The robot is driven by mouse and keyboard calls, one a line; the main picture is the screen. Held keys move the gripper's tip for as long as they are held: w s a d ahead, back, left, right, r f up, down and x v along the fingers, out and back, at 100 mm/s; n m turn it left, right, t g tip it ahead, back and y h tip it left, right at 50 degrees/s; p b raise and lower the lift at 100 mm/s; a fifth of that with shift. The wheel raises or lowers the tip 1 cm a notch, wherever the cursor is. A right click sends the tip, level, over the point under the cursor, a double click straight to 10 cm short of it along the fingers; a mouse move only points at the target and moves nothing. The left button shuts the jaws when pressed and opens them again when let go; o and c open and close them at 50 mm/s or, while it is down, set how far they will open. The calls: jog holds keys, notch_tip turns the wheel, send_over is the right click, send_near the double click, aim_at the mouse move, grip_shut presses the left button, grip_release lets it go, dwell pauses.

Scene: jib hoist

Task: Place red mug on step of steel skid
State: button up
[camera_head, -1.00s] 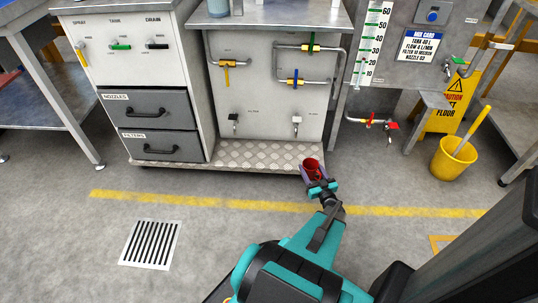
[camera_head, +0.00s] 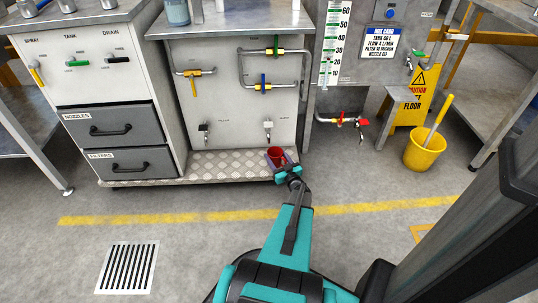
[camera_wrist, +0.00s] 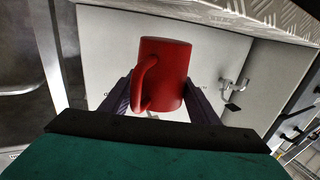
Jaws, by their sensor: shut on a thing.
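The red mug (camera_head: 276,154) is held in my gripper (camera_head: 280,165) at the right end of the steel skid's step. It also shows in the wrist view (camera_wrist: 168,72), between the two dark fingers, its handle toward the left of that picture. In the head view its open top faces up. The step (camera_head: 205,166) is a bare chequered metal ledge along the skid's foot; it also shows in the wrist view (camera_wrist: 265,14). I cannot tell whether the mug touches the step.
The skid's panel (camera_head: 225,110) with pipes and small taps (camera_head: 267,127) rises behind the step. A drawer cabinet (camera_head: 115,130) stands left. A red-handled valve (camera_head: 360,122) and a yellow bucket (camera_head: 424,150) are right. The step's left and middle are clear.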

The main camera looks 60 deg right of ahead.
aim_at(272, 151)
jog(key=b+x, duration=0.1)
jog(key=x, duration=0.5)
jog(key=shift+f, duration=0.1)
jog(key=shift+w+d+b, duration=0.2)
jog(key=shift+w+b, duration=0.1)
jog(key=shift+w, duration=0.15)
jog(key=shift+f+b, duration=1)
jog(key=shift+f, duration=0.65)
jog(key=shift+f, duration=0.15)
jog(key=o, duration=1.1)
